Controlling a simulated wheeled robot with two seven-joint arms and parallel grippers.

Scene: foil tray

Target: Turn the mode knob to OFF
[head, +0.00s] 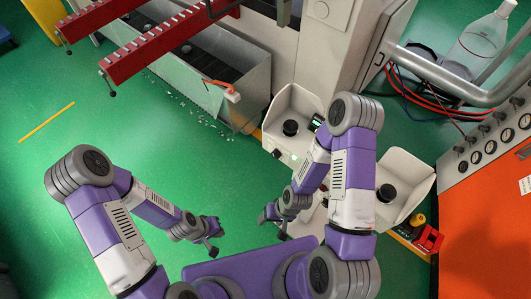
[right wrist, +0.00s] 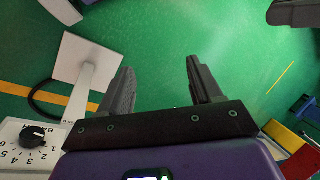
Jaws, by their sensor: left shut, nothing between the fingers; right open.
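A black pointer knob (right wrist: 33,135) sits on a white panel (right wrist: 20,162) at the lower left of the right wrist view, with numerals printed around it. I cannot read an OFF mark or tell whether this is the mode knob. My right gripper (head: 272,225) is open and empty in the head view; its fingers (right wrist: 159,66) point over green floor in the right wrist view, with the knob off to the left. My left gripper (head: 211,245) is shut and empty, low in the middle of the head view. In the head view no labelled mode knob can be made out.
A white console has a black round button (head: 290,128) at its left end and another (head: 386,193) at its right. An orange cabinet (head: 485,225) with gauges stands at right. A red-toothed machine (head: 160,42) is at upper left. Green floor is clear at left.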

